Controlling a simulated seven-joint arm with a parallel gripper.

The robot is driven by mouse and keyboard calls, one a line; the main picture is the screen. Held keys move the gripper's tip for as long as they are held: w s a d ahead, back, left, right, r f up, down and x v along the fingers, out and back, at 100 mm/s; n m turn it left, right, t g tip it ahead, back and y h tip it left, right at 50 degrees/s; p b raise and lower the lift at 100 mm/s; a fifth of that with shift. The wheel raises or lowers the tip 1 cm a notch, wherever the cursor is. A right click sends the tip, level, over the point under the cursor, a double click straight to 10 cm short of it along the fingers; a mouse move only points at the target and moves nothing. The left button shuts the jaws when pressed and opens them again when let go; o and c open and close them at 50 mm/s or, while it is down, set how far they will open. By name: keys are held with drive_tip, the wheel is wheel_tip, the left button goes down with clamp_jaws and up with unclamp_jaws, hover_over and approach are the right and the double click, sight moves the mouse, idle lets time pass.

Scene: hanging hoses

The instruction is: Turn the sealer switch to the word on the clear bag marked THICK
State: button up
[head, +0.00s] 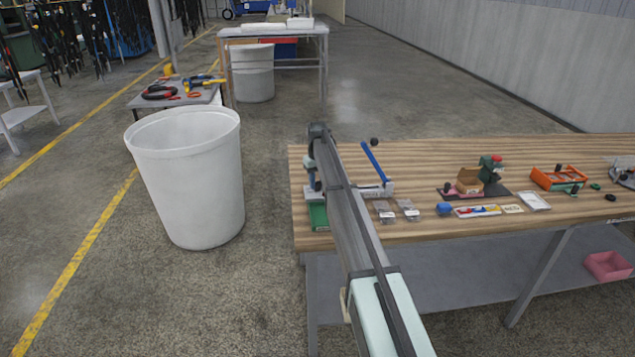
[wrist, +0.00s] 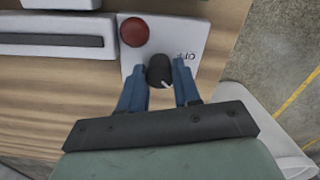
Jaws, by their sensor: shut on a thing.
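The sealer (head: 377,191) sits on the bench's left part, with a blue lever raised above it. In the wrist view its white switch panel (wrist: 135,57) carries a round red part and a dark knob (wrist: 159,70) with a pale pointer line toward the lower right. The printed word OFF, upside down, is just beyond the knob; other words cannot be read. My gripper (wrist: 159,80) is shut on the knob, with a blue finger on either side. Two small clear bags (head: 385,211) (head: 408,209) lie in front of the sealer; their markings are too small to read.
My arm hides part of the sealer's left end in the head view. A green item (head: 318,216) lies at the bench's left front. A blue object (head: 444,209), cards and tools lie to the right. A large white bin (head: 190,175) stands left of the bench.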

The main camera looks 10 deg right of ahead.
sight(317, 183)
drive_tip(key=m, duration=0.8)
drive_tip(key=shift+m, duration=0.6)
drive_tip(key=o, duration=1)
drive_tip(key=shift+o, duration=0.2)
wheel_tip(317, 183, up, 14)
drive_tip(key=shift+a+f, duration=0.1)
drive_tip(key=shift+f, duration=0.05)
